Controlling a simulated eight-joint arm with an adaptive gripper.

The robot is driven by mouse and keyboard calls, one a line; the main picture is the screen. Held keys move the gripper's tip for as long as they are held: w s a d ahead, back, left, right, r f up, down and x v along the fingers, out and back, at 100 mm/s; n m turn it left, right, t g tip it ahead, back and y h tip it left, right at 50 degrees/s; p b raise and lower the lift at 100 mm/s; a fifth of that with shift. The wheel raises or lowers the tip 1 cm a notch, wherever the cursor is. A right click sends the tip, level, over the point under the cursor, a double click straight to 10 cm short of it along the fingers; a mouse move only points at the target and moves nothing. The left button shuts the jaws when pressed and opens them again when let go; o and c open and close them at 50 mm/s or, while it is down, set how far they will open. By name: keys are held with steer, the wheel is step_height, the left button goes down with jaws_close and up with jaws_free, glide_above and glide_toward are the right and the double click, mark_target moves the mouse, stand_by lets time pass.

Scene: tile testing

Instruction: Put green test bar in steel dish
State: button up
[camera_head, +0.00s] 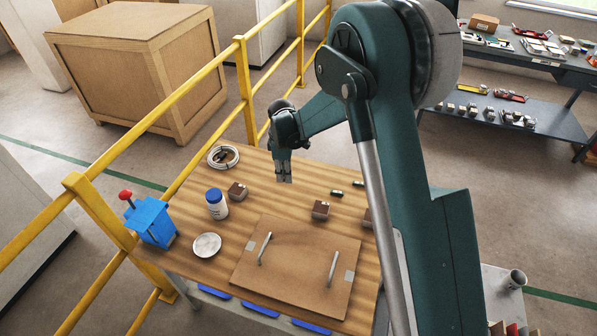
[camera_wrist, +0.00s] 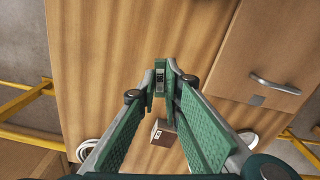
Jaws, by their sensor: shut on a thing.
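My gripper (camera_head: 284,181) hangs over the table, near the back left. In the wrist view its fingers (camera_wrist: 165,82) are closed at the tips on a small upright green and dark piece, the green test bar (camera_wrist: 159,76), which is mostly hidden by the fingers and too small to make out in the head view. The steel dish (camera_head: 207,244) is a pale round dish at the front left of the table, clear of the gripper. In the wrist view a round pale edge at the lower right looks like the dish (camera_wrist: 249,139), partly covered by a finger.
A board with two handles (camera_head: 297,270) lies right of the dish. A coil (camera_head: 223,157), a blue box (camera_head: 151,222), another block (camera_head: 320,210) and small dark green pieces (camera_head: 336,193) lie around.

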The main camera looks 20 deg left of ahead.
steer(key=s+a+n, duration=0.8)
steer(key=s+a, duration=0.4)
steer(key=s, duration=0.3)
steer(key=n+b, duration=0.2)
steer(key=n, duration=0.5)
glide_above(208, 246)
steer(key=shift+r, duration=0.2)
steer(key=shift+f, duration=0.15)
steer(key=shift+f+b, duration=1.4)
steer(key=shift+f, duration=3.35)
steer(key=o, duration=0.8)
